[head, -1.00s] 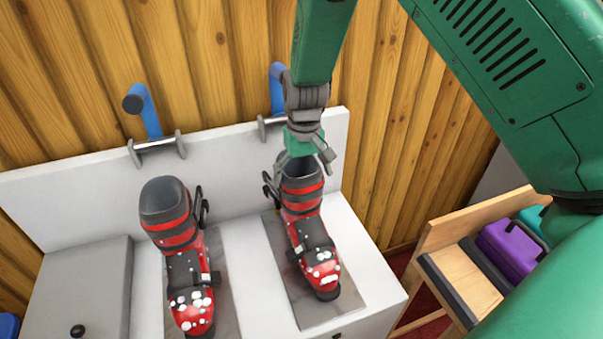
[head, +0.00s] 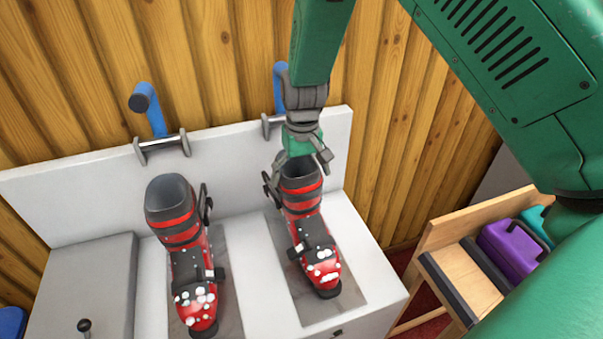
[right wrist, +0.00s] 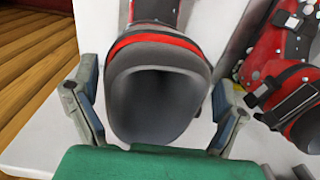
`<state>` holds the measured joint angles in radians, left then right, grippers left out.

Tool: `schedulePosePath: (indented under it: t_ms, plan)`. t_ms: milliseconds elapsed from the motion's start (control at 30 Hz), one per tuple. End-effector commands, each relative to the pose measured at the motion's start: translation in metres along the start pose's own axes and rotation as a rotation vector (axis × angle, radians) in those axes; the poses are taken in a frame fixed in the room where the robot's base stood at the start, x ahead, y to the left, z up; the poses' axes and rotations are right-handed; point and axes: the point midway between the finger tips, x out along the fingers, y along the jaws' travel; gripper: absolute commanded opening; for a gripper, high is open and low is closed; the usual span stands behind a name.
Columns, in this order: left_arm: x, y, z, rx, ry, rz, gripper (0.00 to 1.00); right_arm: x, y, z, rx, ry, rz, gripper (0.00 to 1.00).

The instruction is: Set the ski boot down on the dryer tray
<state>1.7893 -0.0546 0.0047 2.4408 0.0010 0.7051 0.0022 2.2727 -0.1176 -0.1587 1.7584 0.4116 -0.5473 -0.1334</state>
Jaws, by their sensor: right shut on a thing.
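A red and black ski boot (head: 322,266) with white specks stands upright over the right grey dryer tray (head: 352,300). I cannot tell whether its sole touches the tray. My right gripper (head: 301,163) comes down from above and is shut on the boot's cuff. In the right wrist view its fingers flank the dark cuff opening (right wrist: 158,95). A second, similar boot (head: 193,265) stands on the left grey tray (head: 227,300) and shows at the right of the wrist view (right wrist: 285,85). My left gripper is out of view.
A white backboard (head: 85,205) with blue handles (head: 148,108) rises behind the boots. A grey raised block (head: 85,275) with a black knob is at left. A wooden bench (head: 460,270) with a purple case (head: 508,250) stands at right.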

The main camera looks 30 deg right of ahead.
Motion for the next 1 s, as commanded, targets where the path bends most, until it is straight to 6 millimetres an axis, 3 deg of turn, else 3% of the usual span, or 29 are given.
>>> schedulePosePath:
  t_ms: [233, 267, 633, 1000]
  plan:
    - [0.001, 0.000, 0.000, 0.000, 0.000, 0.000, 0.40, 0.006, -0.001, 0.006, 0.003, -0.017, -0.001, 0.40]
    - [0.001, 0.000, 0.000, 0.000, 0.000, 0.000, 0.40, 0.006, -0.001, 0.006, 0.003, -0.017, -0.001, 0.99]
    - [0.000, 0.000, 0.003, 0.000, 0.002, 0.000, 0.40, -0.003, 0.000, 0.004, 0.002, -0.010, -0.001, 1.00]
    - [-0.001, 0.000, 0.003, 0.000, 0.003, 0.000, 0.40, -0.076, -0.001, 0.002, 0.002, -0.009, -0.001, 1.00]
